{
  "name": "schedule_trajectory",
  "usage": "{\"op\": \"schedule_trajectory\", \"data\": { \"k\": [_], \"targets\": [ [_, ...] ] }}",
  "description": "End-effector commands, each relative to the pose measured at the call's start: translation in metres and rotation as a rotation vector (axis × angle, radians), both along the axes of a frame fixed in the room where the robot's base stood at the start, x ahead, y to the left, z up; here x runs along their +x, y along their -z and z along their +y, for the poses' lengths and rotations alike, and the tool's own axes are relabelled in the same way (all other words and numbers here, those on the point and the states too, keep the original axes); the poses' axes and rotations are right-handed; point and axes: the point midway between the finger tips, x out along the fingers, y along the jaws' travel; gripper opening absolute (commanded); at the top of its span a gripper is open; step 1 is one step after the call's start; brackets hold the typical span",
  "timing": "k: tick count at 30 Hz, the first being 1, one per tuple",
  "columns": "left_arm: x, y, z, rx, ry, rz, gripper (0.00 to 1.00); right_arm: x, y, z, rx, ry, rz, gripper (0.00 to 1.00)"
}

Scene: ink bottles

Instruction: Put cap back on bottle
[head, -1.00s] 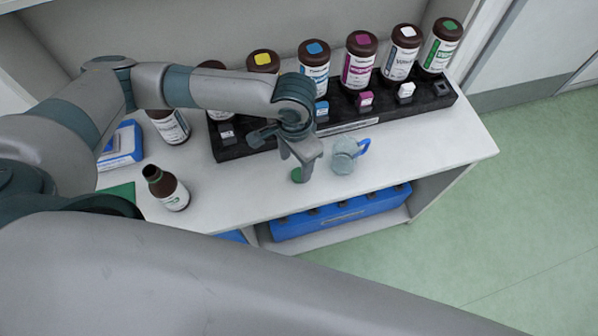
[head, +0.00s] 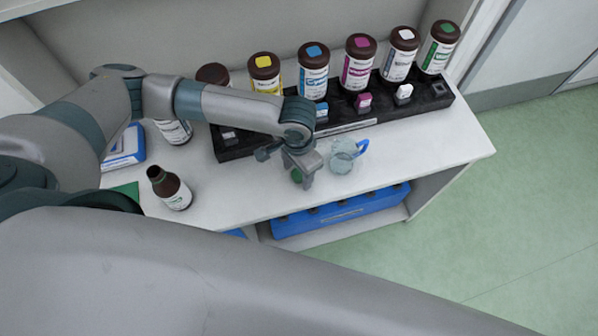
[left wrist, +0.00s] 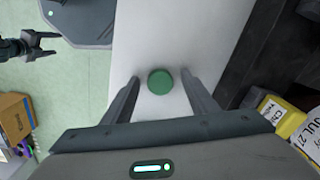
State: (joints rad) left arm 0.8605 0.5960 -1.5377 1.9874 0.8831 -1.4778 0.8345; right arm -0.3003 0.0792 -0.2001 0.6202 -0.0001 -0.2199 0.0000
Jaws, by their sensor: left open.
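The green cap (head: 296,175) lies on the white tabletop, partly hidden by my left gripper (head: 301,179) in the head view. In the left wrist view the round cap (left wrist: 160,82) sits between the two fingertips of the open left gripper (left wrist: 159,79), with a gap on each side. The uncapped brown bottle (head: 174,193), with a white label, stands upright at the left of the table, apart from the gripper.
A black rack (head: 347,126) with several capped bottles runs along the back. A glass beaker (head: 342,158) with a blue handle stands just right of my left gripper. A blue-and-white box (head: 124,150) is at the left. A blue crate (head: 343,211) is on the shelf below.

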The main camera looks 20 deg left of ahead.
Motion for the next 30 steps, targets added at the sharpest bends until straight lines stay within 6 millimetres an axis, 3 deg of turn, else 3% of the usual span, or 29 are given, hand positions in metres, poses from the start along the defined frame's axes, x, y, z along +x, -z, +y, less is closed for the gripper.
{"op": "schedule_trajectory", "data": {
  "k": [9, 15, 30],
  "targets": [
    [-0.0002, -0.0002, -0.0002, -0.001, 0.000, 0.001, 0.53, -0.0001, 0.0002, -0.0012, -0.001, 0.000, 0.001, 0.68],
    [-0.0002, -0.0003, -0.0002, -0.001, 0.000, 0.001, 0.10, -0.0002, 0.0002, -0.0014, -0.001, -0.001, 0.001, 0.68],
    [-0.0003, -0.0082, -0.0006, -0.002, 0.001, 0.000, 0.10, 0.0000, 0.0045, -0.0013, -0.001, 0.000, 0.001, 0.68]
  ]
}}
